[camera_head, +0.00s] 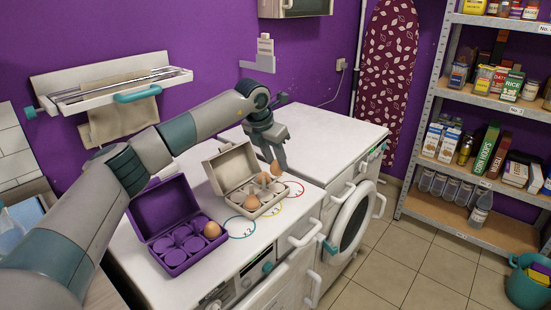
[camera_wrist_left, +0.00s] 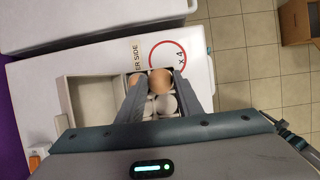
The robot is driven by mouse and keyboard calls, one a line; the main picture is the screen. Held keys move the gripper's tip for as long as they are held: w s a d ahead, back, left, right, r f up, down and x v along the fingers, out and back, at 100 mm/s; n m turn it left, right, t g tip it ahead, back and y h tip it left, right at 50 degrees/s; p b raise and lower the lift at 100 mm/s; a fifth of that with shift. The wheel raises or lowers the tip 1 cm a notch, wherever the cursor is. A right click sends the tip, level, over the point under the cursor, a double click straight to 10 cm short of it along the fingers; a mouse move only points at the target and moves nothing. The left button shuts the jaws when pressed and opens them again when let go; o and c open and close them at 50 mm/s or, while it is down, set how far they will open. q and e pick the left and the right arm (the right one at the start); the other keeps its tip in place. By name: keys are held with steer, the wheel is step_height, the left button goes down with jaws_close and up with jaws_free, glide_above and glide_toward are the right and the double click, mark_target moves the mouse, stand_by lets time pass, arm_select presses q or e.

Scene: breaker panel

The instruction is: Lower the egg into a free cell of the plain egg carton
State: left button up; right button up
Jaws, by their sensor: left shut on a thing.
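My left gripper (camera_head: 277,158) points down above the plain egg carton and is shut on a brown egg (camera_head: 276,168). The held egg also shows in the left wrist view (camera_wrist_left: 161,81) between the two fingers. The plain carton (camera_head: 231,164) is grey-beige, with its lid open. In the head view, one egg (camera_head: 251,203) sits in its near cell and another (camera_head: 263,178) farther back. In the wrist view, an egg (camera_wrist_left: 138,78) is partly hidden by a finger, and empty cells (camera_wrist_left: 165,104) show below the held egg. My right gripper is not in view.
A purple open carton (camera_head: 161,208) with one egg (camera_head: 211,230) stands left of the plain carton. Both rest on a white machine top (camera_head: 244,252) with coloured printed rings. A second white appliance (camera_head: 330,140) stands behind to the right. A wall drying rack (camera_head: 115,83) is at left.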

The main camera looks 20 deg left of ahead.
arm_select(q)
steer(key=shift+f+b, duration=0.45)
steer(key=shift+f, duration=0.45)
steer(key=shift+f+b, duration=1.35)
steer(key=shift+f, duration=1.05)
stand_by(2.0)
steer(key=o, duration=1.1)
steer(key=shift+r, duration=0.1)
steer(key=b+v, duration=0.2)
steer(key=v, duration=1.5)
steer(key=shift+s+a, duration=0.1)
steer(key=shift+s, duration=0.05)
